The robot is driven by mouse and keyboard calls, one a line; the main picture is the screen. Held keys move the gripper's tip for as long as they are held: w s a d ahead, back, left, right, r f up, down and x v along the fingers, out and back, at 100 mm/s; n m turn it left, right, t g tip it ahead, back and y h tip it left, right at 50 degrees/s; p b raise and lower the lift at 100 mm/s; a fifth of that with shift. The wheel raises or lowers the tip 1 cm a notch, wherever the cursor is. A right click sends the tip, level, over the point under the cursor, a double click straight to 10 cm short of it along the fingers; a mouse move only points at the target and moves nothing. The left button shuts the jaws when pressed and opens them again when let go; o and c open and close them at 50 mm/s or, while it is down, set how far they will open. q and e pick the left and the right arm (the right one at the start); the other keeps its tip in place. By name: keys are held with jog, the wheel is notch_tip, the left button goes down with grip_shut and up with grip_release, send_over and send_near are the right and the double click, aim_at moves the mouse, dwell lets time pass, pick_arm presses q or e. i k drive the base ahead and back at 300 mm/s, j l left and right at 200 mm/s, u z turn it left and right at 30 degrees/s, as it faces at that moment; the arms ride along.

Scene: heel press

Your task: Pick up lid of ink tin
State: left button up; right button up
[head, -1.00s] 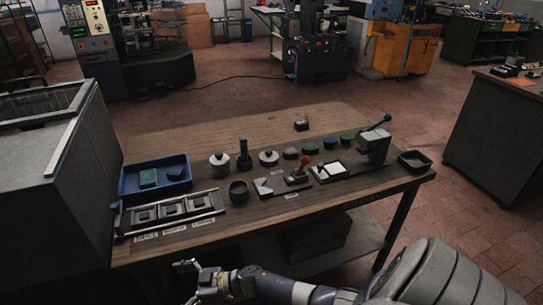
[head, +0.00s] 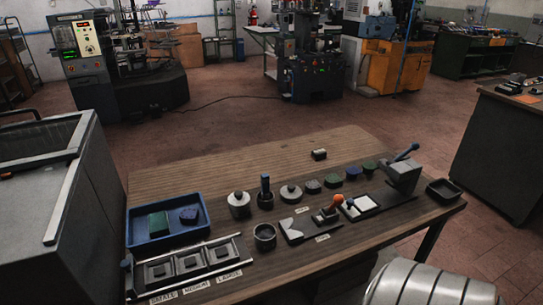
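Two pale round tins with knobbed tops stand along the middle of the wooden bench: one on the left (head: 239,205) and one further right (head: 291,195). A dark-handled upright tool (head: 265,190) stands between them. A dark round pot (head: 265,237) stands in front of these. I cannot tell from the picture which of these is the ink tin; both pale tins appear closed. Neither of my grippers is in view. Only a grey ribbed part of my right arm shows at the bottom right, apart from the tins.
A blue tray (head: 133,223) with green and dark blocks and a labelled three-slot rack (head: 245,257) occupy the bench's left. An orange-knobbed stamp (head: 334,205), blue-handled press (head: 403,178) and black tray (head: 444,190) are right. The bench's back left (head: 190,185) is clear.

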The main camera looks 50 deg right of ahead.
aim_at(290, 195)
jog(key=i+j+z, duration=0.1)
jog(key=i+z, duration=0.3)
jog(key=i+j+z, duration=0.2)
jog(key=i+z, duration=0.2)
jog(key=i, duration=0.1)
